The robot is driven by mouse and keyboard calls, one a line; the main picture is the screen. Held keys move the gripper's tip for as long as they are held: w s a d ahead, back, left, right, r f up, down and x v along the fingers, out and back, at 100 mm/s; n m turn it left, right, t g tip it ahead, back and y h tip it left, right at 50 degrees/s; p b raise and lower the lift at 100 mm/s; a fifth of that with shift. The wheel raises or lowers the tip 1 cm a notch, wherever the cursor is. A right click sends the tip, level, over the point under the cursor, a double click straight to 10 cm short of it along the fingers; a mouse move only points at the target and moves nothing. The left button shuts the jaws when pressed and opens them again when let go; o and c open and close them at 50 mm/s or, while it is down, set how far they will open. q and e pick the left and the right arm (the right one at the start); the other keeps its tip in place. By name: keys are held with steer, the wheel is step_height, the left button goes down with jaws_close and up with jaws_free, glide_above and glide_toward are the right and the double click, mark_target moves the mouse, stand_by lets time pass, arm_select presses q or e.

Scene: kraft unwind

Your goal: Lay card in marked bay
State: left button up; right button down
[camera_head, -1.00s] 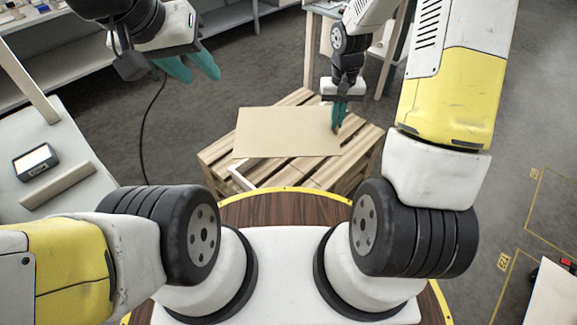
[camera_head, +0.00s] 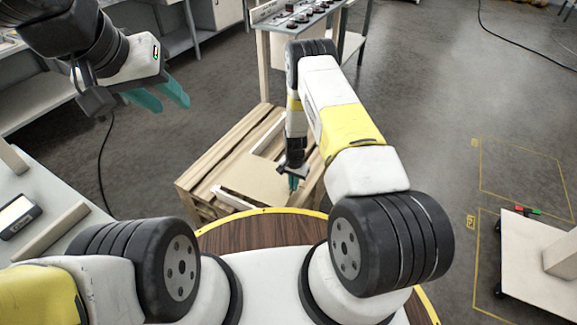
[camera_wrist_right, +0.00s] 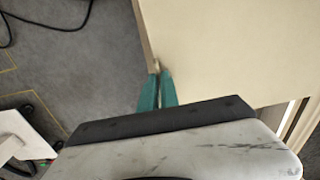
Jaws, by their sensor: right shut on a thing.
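The tan card (camera_head: 255,180) is over the slatted wooden pallet (camera_head: 213,160), between white marking strips (camera_head: 235,199) that show past its edges. It also fills much of the right wrist view (camera_wrist_right: 235,50). My right gripper (camera_head: 293,183) is shut on the card's near right edge; its teal fingers show in the right wrist view (camera_wrist_right: 158,90). I cannot tell whether the card touches the slats. My left gripper (camera_head: 160,97) is open and empty, high at the upper left, away from the card.
A grey table (camera_head: 55,200) with a small black device (camera_head: 18,216) stands at the left. A workbench (camera_head: 300,20) stands behind the pallet. Yellow floor outlines (camera_head: 482,170) and a white-topped cart (camera_head: 540,262) are at the right. A black cable crosses the floor at left.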

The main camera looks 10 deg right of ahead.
step_height(320, 180, down, 4)
steer(key=shift+s+r+m, duration=0.1)
steer(key=shift+s+m, duration=0.05)
steer(key=shift+m, duration=0.15)
steer(key=shift+f, duration=3.45)
steer(key=c, duration=1.5)
jaws_free()
